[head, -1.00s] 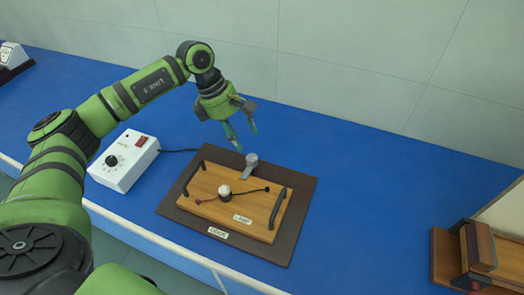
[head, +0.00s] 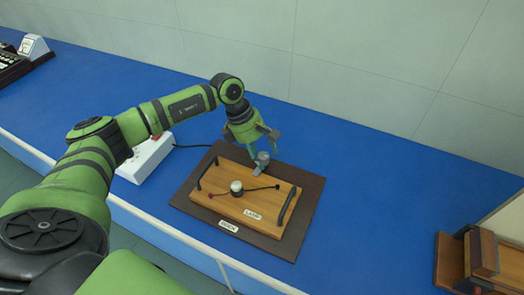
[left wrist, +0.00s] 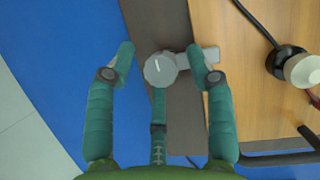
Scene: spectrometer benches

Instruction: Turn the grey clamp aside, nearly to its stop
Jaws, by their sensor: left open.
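The grey clamp (head: 262,158) stands at the far edge of the wooden lamp board (head: 225,207). In the left wrist view, its round knob (left wrist: 160,70) sits on the dark base strip and its flat arm (left wrist: 207,56) reaches right over the edge of the board. My left gripper (head: 262,161) is over the clamp, pointing down. Its teal fingers (left wrist: 160,66) are open on either side of the knob, with gaps visible; the right finger crosses in front of part of the clamp's arm. My right gripper is not in view.
The board carries a white bulb (head: 237,186), leads and dark handles (head: 287,206), and lies on a dark brown base (head: 306,212). A white switch box (head: 146,160) is partly behind my left arm. Wooden equipment (head: 480,258) stands at right. The blue bench (head: 390,190) between is clear.

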